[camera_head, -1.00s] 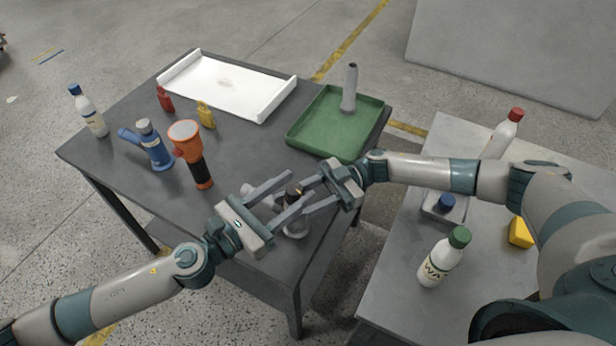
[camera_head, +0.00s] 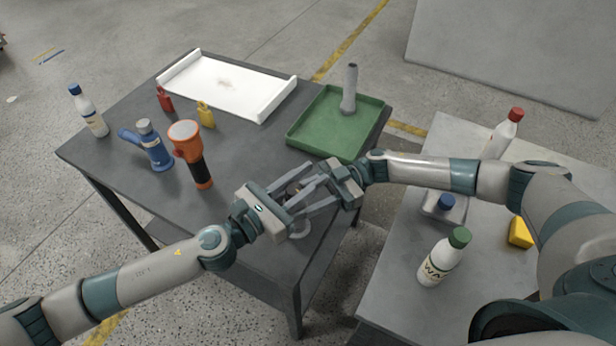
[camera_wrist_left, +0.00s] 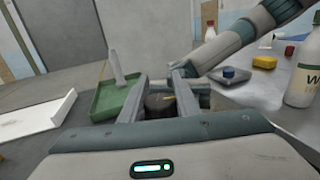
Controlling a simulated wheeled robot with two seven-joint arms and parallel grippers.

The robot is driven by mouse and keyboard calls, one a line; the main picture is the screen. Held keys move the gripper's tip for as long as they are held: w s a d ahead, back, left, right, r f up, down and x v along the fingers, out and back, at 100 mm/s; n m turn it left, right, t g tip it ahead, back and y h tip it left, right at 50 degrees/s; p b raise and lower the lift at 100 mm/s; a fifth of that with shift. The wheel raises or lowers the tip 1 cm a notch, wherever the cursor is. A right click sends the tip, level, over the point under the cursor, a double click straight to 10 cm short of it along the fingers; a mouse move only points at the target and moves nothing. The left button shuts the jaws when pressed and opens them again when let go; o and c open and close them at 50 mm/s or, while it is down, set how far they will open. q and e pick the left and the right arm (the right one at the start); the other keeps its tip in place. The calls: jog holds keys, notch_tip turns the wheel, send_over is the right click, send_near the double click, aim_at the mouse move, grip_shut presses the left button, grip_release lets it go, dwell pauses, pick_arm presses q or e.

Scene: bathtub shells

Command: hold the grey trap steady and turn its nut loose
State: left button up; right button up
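The grey trap (camera_head: 303,230) is by the near right edge of the dark table, mostly hidden by both grippers. Its dark top, which looks like the nut (camera_wrist_left: 160,101), shows between my left fingers in the left wrist view, with a tan mark on it. My left gripper (camera_head: 326,189) reaches in from the left, its fingers apart on either side of the dark top. I cannot tell if they touch it. My right gripper (camera_head: 303,196) faces it from the right, its fingers overlapping the left ones in view; its grip on the trap is hidden.
A green tray (camera_head: 315,151) with a grey upright piece (camera_head: 349,88) and a white tray (camera_head: 225,88) lie farther back. An orange flashlight (camera_head: 190,150) and blue tool (camera_head: 150,148) stand left. Bottles, including a green-capped one (camera_head: 440,260), stand on the right table.

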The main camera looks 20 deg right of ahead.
pick_arm(q)
jog(key=shift+m+g, duration=0.3)
jog(key=shift+g, duration=0.1)
jog(key=s+m+g+y, duration=0.2)
jog(key=m+g+y, duration=0.1)
jog(key=m+g, duration=0.3)
jog(key=s+a+m+g+y, duration=0.1)
jog(key=m+g+y, duration=0.2)
jog(key=m+g, duration=0.3)
jog(key=s+a+m+g+y, duration=0.1)
jog(key=s+m+g+y, duration=0.1)
jog(key=m+g, duration=0.4)
jog(key=shift+s+f+g+y, duration=0.1)
jog(key=shift+g+y, duration=0.15)
jog(key=shift+g, duration=0.7)
jog(key=shift+s+r+g+y, duration=0.1)
jog(key=shift+g+y, duration=0.1)
jog(key=shift+g, duration=0.7)
jog(key=shift+s+f+g+y, duration=0.1)
jog(key=shift+g+y, duration=0.15)
jog(key=shift+g, duration=0.7)
jog(key=o, duration=1.1)
jog(key=shift+w+a, duration=0.1)
jog(key=shift+c, duration=0.2)
